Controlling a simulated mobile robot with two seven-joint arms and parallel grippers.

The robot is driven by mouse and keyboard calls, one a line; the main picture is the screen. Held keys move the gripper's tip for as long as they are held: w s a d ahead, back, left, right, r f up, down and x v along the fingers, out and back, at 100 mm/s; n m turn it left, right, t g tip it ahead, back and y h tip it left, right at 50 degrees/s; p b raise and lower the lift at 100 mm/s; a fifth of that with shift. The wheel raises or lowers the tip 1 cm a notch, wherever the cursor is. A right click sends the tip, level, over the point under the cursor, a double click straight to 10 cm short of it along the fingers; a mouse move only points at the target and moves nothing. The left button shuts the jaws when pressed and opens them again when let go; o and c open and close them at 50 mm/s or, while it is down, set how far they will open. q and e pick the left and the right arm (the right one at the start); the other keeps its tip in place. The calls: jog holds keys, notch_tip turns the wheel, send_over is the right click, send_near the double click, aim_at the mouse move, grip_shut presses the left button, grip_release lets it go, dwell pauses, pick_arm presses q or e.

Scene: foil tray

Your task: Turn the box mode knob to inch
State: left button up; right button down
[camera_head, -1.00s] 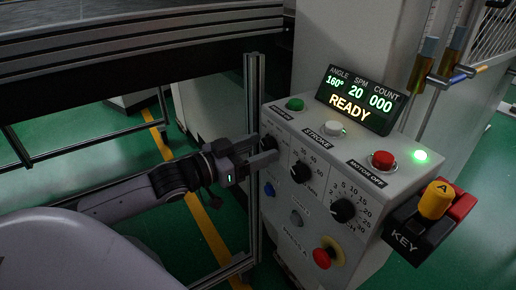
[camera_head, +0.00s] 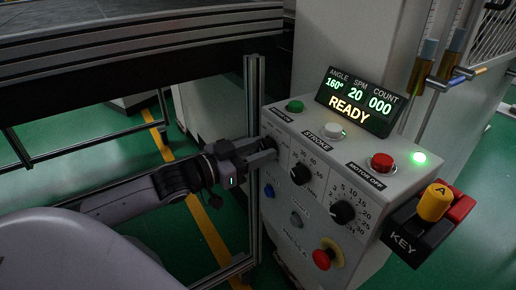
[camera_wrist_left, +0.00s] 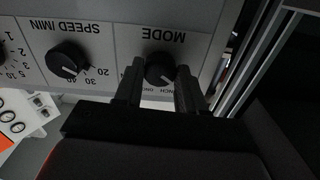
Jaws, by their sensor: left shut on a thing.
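The control box (camera_head: 350,185) stands right of centre in the head view. My left gripper (camera_head: 268,149) reaches the box's left edge in the head view, where the fingers partly hide the knob. In the wrist view its two fingers (camera_wrist_left: 158,82) are on either side of the knob, shut on it. The small mode markings are partly covered by the fingers and hard to read. My right gripper is not in view.
The speed knob (camera_head: 301,173) is close beside the mode knob. A third dial (camera_head: 343,211), a red emergency button (camera_head: 323,258) and a yellow key switch (camera_head: 435,200) are further right. The display (camera_head: 357,101) reads READY. A metal post (camera_head: 254,110) stands just left of the box.

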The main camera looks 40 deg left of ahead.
pick_arm(q)
jog(key=m+p, duration=0.2)
jog(key=m, duration=0.1)
jog(key=shift+r+m, duration=0.1)
jog(key=shift+m, duration=0.2)
jog(key=shift+m+p, duration=0.45)
jog(key=shift+m, duration=1.15)
jog(key=o, duration=1.1)
jog(key=shift+c, duration=0.2)
jog(key=v, duration=0.7)
jog(key=shift+s, duration=0.15)
